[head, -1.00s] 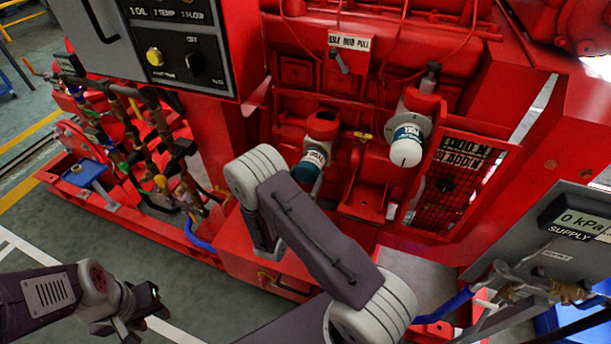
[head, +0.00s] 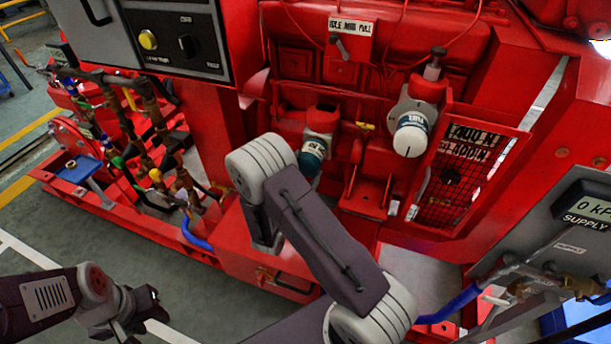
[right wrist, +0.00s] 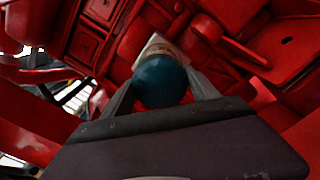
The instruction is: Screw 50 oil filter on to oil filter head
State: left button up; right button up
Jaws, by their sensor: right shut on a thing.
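The oil filter (head: 313,152), a teal can with a pale label, is directly below the red oil filter head (head: 322,118) on the engine. I cannot tell whether its thread is engaged. In the right wrist view the filter's rounded teal end (right wrist: 160,80) faces the camera. My right gripper (right wrist: 160,92) is shut on the filter, one finger on each side; in the head view my right arm hides it. My left gripper (head: 135,308) is at the lower left, away from the engine, and its finger opening is unclear.
A second, white and teal filter (head: 411,135) hangs to the right. A red mesh guard (head: 450,185) is beside it. The control box (head: 180,40) is at upper left, pipes and valves (head: 150,150) below it. The supply gauge (head: 585,208) is at right. Open floor lies at lower left.

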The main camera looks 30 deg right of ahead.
jog(key=shift+f+m, duration=0.15)
jog(key=shift+m, duration=0.25)
pick_arm(q)
jog(key=shift+f, duration=0.25)
